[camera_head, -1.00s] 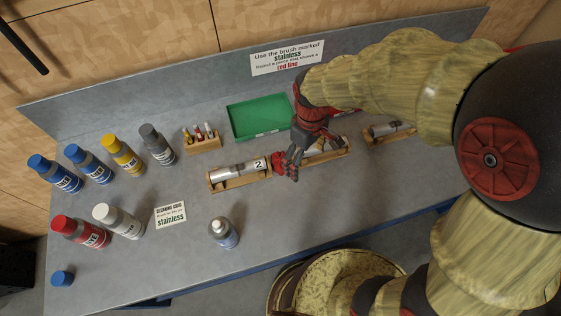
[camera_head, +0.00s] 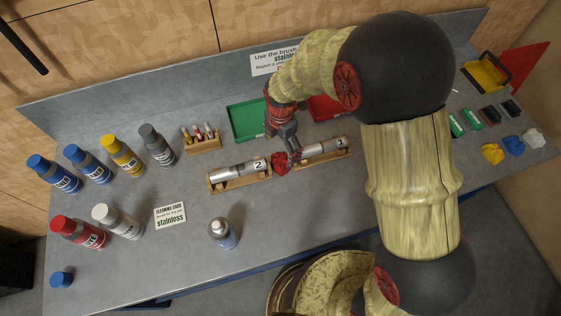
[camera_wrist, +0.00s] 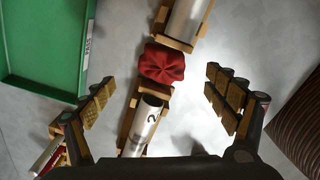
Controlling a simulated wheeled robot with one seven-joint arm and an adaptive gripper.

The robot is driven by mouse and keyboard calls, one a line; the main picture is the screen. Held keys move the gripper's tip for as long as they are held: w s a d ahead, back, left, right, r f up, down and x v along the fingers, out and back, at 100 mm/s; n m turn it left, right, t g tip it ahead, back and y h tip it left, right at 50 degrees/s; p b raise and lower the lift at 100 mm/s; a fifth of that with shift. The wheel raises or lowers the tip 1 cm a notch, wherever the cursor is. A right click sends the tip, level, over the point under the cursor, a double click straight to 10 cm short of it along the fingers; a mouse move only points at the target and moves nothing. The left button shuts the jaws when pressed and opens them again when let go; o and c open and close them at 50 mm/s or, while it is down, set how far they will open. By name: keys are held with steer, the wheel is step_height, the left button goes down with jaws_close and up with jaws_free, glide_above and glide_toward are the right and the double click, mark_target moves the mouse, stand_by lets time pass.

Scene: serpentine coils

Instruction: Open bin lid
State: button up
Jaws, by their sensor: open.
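A yellow bin (camera_head: 484,76) with a dark rim or handle stands at the far right end of the bench. A flat red panel (camera_head: 526,70) stands beside it; I cannot tell whether this is its lid. My gripper (camera_head: 292,153) is far from the bin, over the middle of the bench. It is open and points down. In the wrist view, its spread fingers (camera_wrist: 165,92) have a crumpled red cloth (camera_wrist: 163,64) and a metal tube (camera_wrist: 146,122) between and below them. Nothing is visibly gripped.
Wooden cradles hold tubes marked 2 (camera_head: 238,171) and 3 (camera_head: 322,147). A green tray (camera_head: 246,120) and a red tray (camera_head: 325,107) lie behind. Several bottles (camera_head: 122,153) stand left. Brushes and crumpled cloths (camera_head: 514,145) lie right. The front middle is mostly clear.

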mark_target(280, 158)
steer(key=f, duration=0.7)
steer(key=shift+s+a+f+b, duration=0.1)
steer(key=shift+s+f+b, duration=0.05)
steer(key=shift+s+b, duration=0.15)
steer(key=shift+c, duration=0.4)
steer(key=c, duration=1.3)
steer(key=shift+w, duration=0.1)
